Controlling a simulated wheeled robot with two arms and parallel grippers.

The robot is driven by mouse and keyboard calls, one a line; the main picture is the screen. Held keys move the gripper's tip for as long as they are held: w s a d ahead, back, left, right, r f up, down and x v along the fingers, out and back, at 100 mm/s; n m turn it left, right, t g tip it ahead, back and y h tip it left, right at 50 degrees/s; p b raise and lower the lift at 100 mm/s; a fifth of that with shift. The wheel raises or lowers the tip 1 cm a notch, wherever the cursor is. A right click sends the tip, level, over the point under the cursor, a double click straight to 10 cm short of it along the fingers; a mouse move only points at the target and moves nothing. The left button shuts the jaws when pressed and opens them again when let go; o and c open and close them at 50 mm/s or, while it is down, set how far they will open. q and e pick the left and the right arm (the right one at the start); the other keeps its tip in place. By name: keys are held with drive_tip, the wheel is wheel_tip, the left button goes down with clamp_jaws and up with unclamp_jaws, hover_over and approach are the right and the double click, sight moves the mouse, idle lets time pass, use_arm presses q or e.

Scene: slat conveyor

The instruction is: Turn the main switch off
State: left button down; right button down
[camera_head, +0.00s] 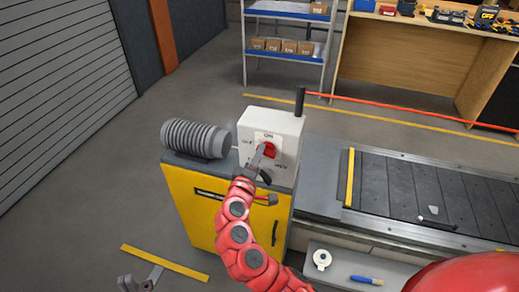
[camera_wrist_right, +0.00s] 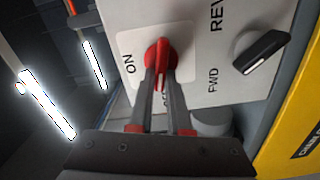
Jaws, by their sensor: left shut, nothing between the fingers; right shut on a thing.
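The main switch is a red handle (camera_head: 268,150) on the front of a white control box (camera_head: 285,122). It also shows in the right wrist view (camera_wrist_right: 160,55). There the ON label lies to its left, and the handle's long side runs up and down the picture, toward a mostly hidden label below. My right gripper (camera_wrist_right: 160,85) is shut on the handle, a finger on each side; in the head view it covers part of the box front (camera_head: 262,160). My left gripper (camera_head: 152,278) is shut and empty, low at the left, far from the box.
A black selector knob (camera_wrist_right: 262,52) sits beside the FWD and REV labels. A grey ribbed motor (camera_head: 195,139) stands left of the box on the yellow cabinet (camera_head: 205,208). The slat conveyor (camera_head: 430,195) is at the right. A blue marker (camera_head: 366,280) and tape roll (camera_head: 322,258) lie in front.

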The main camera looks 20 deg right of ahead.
drive_tip(key=n, duration=0.1)
drive_tip(key=n+p, duration=0.1)
drive_tip(key=n, duration=0.1)
drive_tip(key=shift+f, duration=0.3)
idle(0.3)
drive_tip(key=c, duration=0.9)
unclamp_jaws()
drive_tip(key=shift+o, duration=0.2)
